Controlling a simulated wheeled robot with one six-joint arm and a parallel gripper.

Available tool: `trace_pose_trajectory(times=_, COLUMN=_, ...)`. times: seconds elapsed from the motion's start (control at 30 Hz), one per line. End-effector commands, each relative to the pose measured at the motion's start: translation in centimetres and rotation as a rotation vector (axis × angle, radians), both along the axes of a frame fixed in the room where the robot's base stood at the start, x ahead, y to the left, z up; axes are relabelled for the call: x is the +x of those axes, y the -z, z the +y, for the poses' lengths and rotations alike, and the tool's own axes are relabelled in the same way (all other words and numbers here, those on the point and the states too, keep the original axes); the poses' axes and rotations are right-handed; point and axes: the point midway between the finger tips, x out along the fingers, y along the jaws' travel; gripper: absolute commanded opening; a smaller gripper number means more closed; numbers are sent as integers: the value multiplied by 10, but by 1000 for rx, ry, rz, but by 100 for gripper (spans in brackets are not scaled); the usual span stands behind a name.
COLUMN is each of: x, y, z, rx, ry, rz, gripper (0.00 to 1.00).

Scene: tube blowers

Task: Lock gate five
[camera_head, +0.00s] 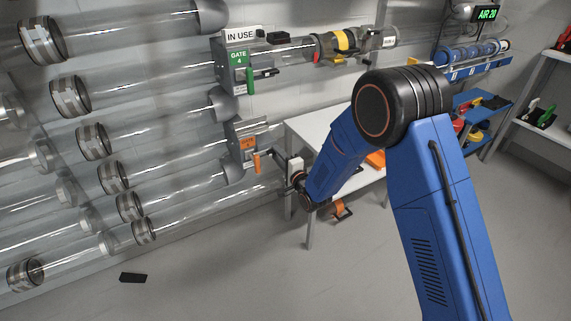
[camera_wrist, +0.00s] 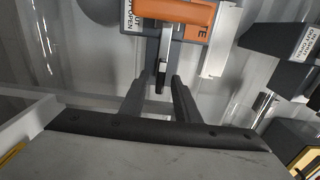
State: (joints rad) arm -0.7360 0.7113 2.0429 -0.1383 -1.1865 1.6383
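The gate with an orange label (camera_head: 248,143) sits on the lower tube, below the green gate 4; its number is too small to read surely. Its orange handle (camera_head: 257,162) hangs down in the head view. In the wrist view an orange bar (camera_wrist: 175,12) crosses the top, partly covering a label. A narrow metal strip with a dark end (camera_wrist: 161,78) extends from it towards my gripper (camera_wrist: 157,80). My gripper's two dark fingers are apart, with the strip's end seen between their tips; contact cannot be told.
Gate 4 (camera_head: 238,58), with a green handle and an "IN USE" sign (camera_head: 241,34), is just above. A white table (camera_head: 318,127) stands close behind my arm. Clear tubes (camera_head: 150,135) fill the left. A black object (camera_head: 133,277) lies on the otherwise open floor.

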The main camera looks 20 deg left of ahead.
Motion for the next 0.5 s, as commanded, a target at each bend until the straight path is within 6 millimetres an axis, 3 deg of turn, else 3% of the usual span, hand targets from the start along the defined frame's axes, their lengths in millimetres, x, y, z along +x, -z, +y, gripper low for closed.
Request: trace_pose_trajectory(times=0.5, x=-58, y=0, z=-69, rx=-2, ry=1, rz=1, gripper=29)
